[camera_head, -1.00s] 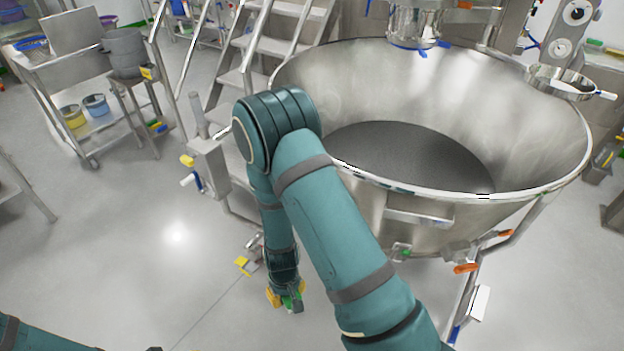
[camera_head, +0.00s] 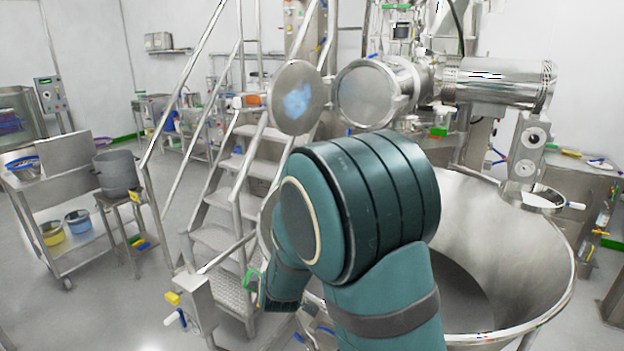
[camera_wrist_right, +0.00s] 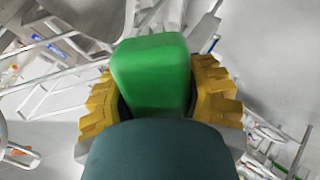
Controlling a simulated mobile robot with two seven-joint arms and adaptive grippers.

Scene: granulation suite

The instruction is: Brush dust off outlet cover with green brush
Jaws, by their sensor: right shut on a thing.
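The outlet cover (camera_head: 298,97) is a round metal disc standing open to the left of the round outlet (camera_head: 372,94). A pale blue-white dust patch shows on its face. The green brush (camera_wrist_right: 152,72) is held between the yellow fingers of my right gripper (camera_wrist_right: 158,98), which is shut on it in the right wrist view. In the head view a bit of green (camera_head: 252,280) shows at the end of my right arm, well below the cover and apart from it. My arm hides most of the gripper there. My left gripper is not in view.
A large steel bowl (camera_head: 540,260) stands at the right, behind my arm. Metal stairs with handrails (camera_head: 215,205) rise behind and to the left of my arm. A cart (camera_head: 75,200) stands at the far left. Open floor lies at the lower left.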

